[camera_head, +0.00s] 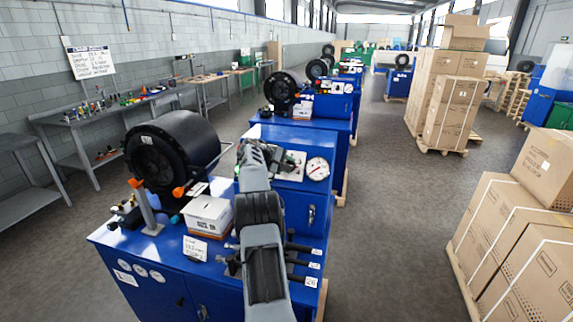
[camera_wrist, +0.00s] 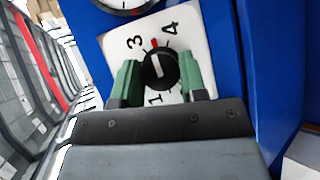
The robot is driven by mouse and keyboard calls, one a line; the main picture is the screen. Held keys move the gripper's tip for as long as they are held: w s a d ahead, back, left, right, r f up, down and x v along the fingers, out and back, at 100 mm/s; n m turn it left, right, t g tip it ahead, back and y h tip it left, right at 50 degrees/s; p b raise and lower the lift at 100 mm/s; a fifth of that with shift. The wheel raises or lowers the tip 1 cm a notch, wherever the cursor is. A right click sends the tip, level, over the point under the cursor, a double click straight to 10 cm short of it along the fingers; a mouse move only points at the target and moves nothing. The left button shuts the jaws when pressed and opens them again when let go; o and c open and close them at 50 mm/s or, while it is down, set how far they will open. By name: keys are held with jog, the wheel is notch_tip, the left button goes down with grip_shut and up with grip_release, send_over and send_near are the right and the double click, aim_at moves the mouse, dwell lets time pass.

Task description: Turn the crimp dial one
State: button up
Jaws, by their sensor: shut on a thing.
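The crimp dial (camera_wrist: 160,71) is a round black knob with a white line, on a white plate (camera_wrist: 190,38) marked with 3, 4 and 1. A small red mark shows at the knob's upper edge, between the 3 and the 4. The white line points roughly up toward that mark. My gripper (camera_wrist: 161,80) is shut on the dial, with one green finger at each side of it. The fingers hide part of the scale. In the head view my gripper (camera_head: 283,165) reaches the plate on the blue crimper's box, and the dial is mostly hidden there.
A round gauge (camera_head: 317,169) sits just right of the plate. The black crimper head (camera_head: 172,150) and a white box (camera_head: 208,214) stand left of my arm. More blue crimpers stand behind. Stacked cartons (camera_head: 515,240) stand to the right, across open floor.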

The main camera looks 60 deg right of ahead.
jog(key=shift+s+f, duration=0.1)
jog(key=shift+f, duration=0.1)
jog(key=o, duration=0.9)
jog(key=shift+r, duration=0.1)
jog(key=shift+r, duration=0.1)
jog(key=b+v, duration=0.3)
jog(key=v, duration=1)
jog(key=shift+a+r, duration=0.1)
jog(key=shift+a, duration=0.25)
